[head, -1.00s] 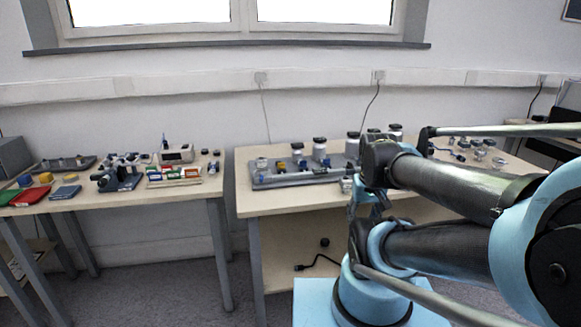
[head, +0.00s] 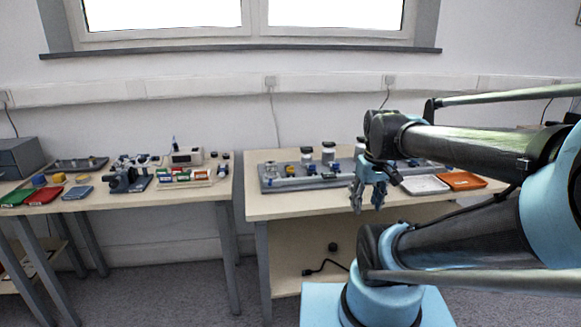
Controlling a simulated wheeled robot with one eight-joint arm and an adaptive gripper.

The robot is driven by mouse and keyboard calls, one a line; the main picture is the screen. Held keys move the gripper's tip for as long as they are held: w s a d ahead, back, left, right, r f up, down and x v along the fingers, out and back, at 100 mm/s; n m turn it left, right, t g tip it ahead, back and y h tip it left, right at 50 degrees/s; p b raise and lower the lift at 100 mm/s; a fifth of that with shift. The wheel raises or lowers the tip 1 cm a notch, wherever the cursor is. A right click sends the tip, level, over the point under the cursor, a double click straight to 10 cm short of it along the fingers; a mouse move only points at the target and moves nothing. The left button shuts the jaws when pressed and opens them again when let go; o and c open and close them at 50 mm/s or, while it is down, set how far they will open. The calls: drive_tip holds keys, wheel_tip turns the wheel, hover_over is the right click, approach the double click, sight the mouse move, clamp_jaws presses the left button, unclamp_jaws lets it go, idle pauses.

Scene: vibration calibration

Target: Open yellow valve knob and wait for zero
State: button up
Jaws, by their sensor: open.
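A long grey valve rig (head: 310,182) lies on the right table, with several black-topped parts standing on it. I cannot make out a yellow valve knob on it for certain; the parts are small, and my arm covers the middle and right of the rig. My gripper (head: 368,196) hangs pointing down in front of the rig, near the table's front edge. Its fingers are apart and nothing is between them. No display reading is legible.
The right table (head: 275,207) holds a white tray (head: 425,184) and an orange tray (head: 466,181) at its right. The left table (head: 130,207) carries a microscope-like device (head: 122,180), a boxy instrument (head: 187,156) and coloured boxes. A gap separates the tables.

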drive_tip(key=w+a+r+n, duration=0.4)
drive_tip(key=w+r+n, duration=0.1)
drive_tip(key=w+r, duration=0.25)
wheel_tip(320, 180, up, 8)
drive_tip(key=n+g, duration=0.2)
drive_tip(key=n, duration=1.1)
hover_over(290, 169)
drive_tip(key=shift+m, duration=0.3)
drive_tip(key=f, duration=1.7)
drive_tip(key=shift+w, duration=0.35)
clamp_jaws()
